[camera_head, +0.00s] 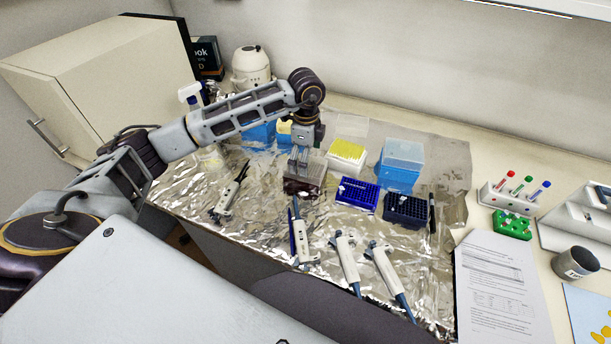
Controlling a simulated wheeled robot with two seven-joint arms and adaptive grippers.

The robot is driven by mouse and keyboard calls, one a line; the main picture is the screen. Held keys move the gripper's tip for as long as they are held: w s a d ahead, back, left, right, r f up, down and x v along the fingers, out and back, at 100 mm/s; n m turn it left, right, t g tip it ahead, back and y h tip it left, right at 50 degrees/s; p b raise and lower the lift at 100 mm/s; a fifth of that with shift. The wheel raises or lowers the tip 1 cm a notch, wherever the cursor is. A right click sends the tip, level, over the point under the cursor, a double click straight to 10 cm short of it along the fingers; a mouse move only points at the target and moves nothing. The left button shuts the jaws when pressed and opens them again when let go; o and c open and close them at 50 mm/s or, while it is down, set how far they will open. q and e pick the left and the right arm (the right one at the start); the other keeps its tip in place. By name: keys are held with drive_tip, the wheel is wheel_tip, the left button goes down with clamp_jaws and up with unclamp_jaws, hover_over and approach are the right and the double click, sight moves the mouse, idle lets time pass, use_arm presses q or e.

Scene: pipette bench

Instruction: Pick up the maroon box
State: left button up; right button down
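The maroon box (312,187) sits on the foil-covered bench near the middle of the view, with a dull brownish-maroon body. My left gripper (300,168) reaches in from the left and points down right over the box. Its fingers overlap the box's top and back in this view, so part of the box is hidden. I cannot tell whether the fingers touch it or how far apart they are. My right gripper is not in view.
A blue rack (358,196) and a dark navy rack (407,210) stand to the right. A yellow-topped tip box (346,156) and a blue box (398,166) stand behind. Several pipettes lie in front and to the left, including one (302,238) near the maroon box.

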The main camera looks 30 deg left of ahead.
use_arm(q)
drive_tip(key=shift+f, duration=0.8)
drive_tip(key=shift+s+f+p, duration=0.15)
drive_tip(key=shift+f+p, duration=0.5)
drive_tip(key=shift+f, duration=1.95)
drive_tip(key=c, duration=1.1)
drive_tip(key=shift+r, duration=0.2)
wheel_tip(320, 180, up, 10)
drive_tip(key=shift+f+b, duration=0.15)
drive_tip(key=shift+b, duration=0.55)
